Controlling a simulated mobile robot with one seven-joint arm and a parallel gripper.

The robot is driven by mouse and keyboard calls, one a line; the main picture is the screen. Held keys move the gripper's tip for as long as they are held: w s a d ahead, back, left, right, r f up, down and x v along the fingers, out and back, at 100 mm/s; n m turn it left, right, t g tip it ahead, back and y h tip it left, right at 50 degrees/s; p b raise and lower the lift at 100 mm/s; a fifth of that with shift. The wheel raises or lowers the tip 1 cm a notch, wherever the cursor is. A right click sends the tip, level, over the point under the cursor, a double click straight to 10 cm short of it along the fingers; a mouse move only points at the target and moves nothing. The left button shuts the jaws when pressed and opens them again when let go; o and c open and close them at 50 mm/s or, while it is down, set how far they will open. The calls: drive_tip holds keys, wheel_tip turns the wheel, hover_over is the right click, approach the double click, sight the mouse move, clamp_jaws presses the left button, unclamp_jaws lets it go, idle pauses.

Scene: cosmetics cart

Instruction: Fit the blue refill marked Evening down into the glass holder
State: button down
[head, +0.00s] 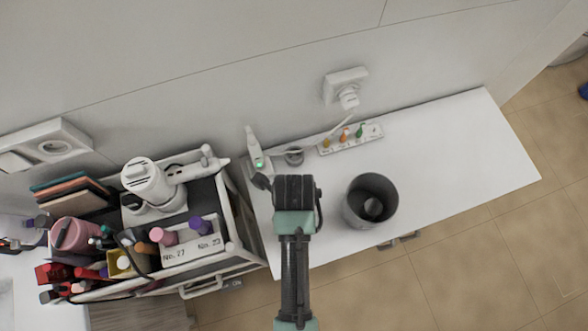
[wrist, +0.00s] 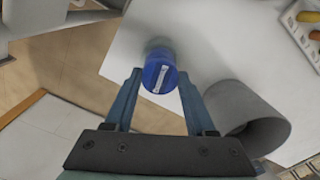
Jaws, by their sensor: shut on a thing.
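My gripper (wrist: 160,76) is shut on a blue round refill (wrist: 160,74) in the wrist view. The refill has a white label strip on its upper face, too small to read, and its lower part is hidden from this angle. In the head view my wrist hides the refill and the fingertips. A small grey round piece (head: 294,156) on the white tabletop, beyond my wrist, looks like the glass holder. In the wrist view a greyish patch lies just behind the refill; I cannot tell whether it is the holder or a shadow.
A grey open bin (head: 370,201) stands right of my arm. A power strip (head: 350,138) with coloured plugs and a white device with a green light (head: 254,150) lie near the wall. A crowded cosmetics cart (head: 232,240) is at left. The right tabletop (head: 455,150) is clear.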

drive_tip(key=shift+f, duration=1.55)
drive_tip(key=shift+f, duration=0.1)
drive_tip(key=shift+c, duration=1.2)
unclamp_jaws()
wheel_tip(320, 180, up, 12)
drive_tip(key=shift+b, duration=0.4)
